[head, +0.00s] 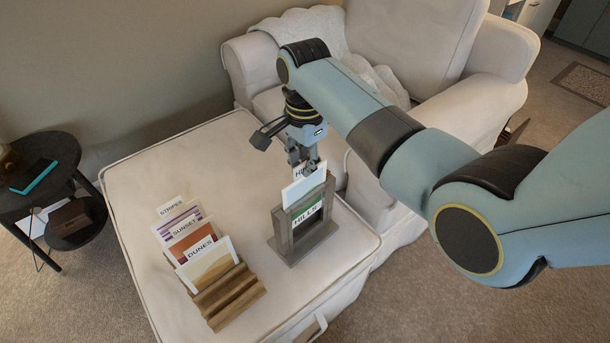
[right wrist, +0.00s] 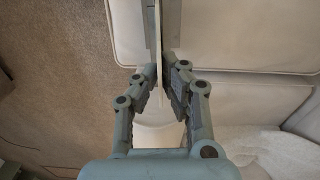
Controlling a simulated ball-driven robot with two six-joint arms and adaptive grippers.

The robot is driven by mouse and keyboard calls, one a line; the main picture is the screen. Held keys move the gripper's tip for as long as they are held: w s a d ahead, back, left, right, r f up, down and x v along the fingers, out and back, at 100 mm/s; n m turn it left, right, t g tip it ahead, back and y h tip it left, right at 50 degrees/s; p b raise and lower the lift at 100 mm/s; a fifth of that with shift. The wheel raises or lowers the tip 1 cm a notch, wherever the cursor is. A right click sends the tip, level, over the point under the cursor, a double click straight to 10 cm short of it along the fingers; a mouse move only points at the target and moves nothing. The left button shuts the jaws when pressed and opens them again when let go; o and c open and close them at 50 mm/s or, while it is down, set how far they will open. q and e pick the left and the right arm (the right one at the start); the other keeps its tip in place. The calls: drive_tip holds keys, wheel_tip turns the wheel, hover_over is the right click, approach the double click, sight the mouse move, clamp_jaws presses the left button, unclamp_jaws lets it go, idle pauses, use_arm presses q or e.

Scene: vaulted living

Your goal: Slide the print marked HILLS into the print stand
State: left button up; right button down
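The HILLS print (head: 303,185) is a white card, held upright with its top tab at my right gripper (head: 305,165). The gripper hides part of the tab's lettering. In the right wrist view the card stands edge-on (right wrist: 158,85) between the closed-in fingertips (right wrist: 158,72). The print stand (head: 322,240) is a grey wooden frame on the ottoman. The card rises out of the top of this frame, and its lower part appears to be inside. The word HILLS and a green area show in the frame's window. My left gripper is not in view.
A wooden rack (head: 228,297) holds prints marked STRIPES (head: 171,211), SUNSET and DUNES (head: 207,265), left of the stand on the cream ottoman (head: 140,185). A white armchair (head: 425,50) stands behind. A dark side table (head: 50,165) is at the left.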

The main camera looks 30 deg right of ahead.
wheel_tip(320, 180, up, 4)
drive_tip(key=shift+r+p, duration=0.1)
drive_tip(key=shift+p, duration=0.8)
drive_tip(key=shift+r+p, duration=0.3)
wheel_tip(320, 180, up, 17)
drive_tip(key=p, duration=2)
drive_tip(key=shift+r, duration=0.15)
